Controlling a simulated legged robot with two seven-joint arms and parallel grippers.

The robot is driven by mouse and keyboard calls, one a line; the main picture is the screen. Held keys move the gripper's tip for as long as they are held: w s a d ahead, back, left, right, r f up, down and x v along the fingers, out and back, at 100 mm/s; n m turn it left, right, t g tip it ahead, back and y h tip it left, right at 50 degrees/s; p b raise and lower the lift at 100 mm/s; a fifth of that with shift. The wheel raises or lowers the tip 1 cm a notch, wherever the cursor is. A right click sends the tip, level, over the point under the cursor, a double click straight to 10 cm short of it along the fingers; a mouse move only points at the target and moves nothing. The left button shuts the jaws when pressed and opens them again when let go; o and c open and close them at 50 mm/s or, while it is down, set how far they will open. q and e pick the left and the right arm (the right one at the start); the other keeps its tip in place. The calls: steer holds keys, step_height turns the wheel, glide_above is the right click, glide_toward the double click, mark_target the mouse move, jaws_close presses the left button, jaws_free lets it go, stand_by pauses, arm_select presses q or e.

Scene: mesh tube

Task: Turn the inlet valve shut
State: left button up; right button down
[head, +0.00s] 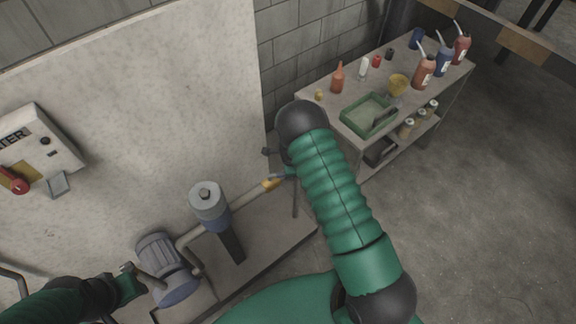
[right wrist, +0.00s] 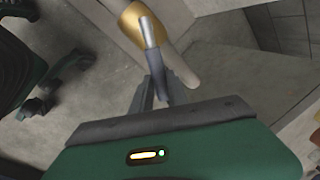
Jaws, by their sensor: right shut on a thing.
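The inlet valve is a yellow-brass body (head: 269,183) on the pale pipe right of the grey pump cylinder. In the right wrist view the brass body (right wrist: 134,22) is at the top, with a metal lever (right wrist: 148,33) reaching from it towards my gripper. The lever lies at a slant to the pipe. My right gripper (right wrist: 154,88) is shut on the lever's outer end; in the head view my arm hides most of it. My left gripper (head: 130,281) is at lower left beside the motor; its jaw gap is unclear.
The pump's motor (head: 165,268) and grey cylinder (head: 209,207) stand on a low base by the pale wall panel. A control box (head: 40,150) hangs on the panel. A bench (head: 310,93) with bottles and a green tray (head: 348,125) is at upper right. Floor at right is clear.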

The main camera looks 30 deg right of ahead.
steer(key=s+a+m+g+h+p, duration=0.1)
steer(key=s+a+m+p, duration=0.1)
steer(key=a+m, duration=0.4)
steer(key=shift+s+a+m+g, duration=0.15)
steer(key=shift+s+m+g, duration=0.4)
steer(key=shift+m, duration=2.35)
steer(key=shift+s, duration=0.1)
steer(key=c, duration=1.3)
jaws_free()
steer(key=a+r+p, duration=0.1)
steer(key=r+p, duration=0.5)
steer(key=r, duration=0.2)
steer(key=a+r+p, duration=0.2)
steer(key=r+p, duration=0.5)
steer(key=r, duration=0.1)
steer(key=shift+s+a+r, duration=0.15)
steer(key=shift+a+r, duration=0.05)
steer(key=shift+a, duration=0.05)
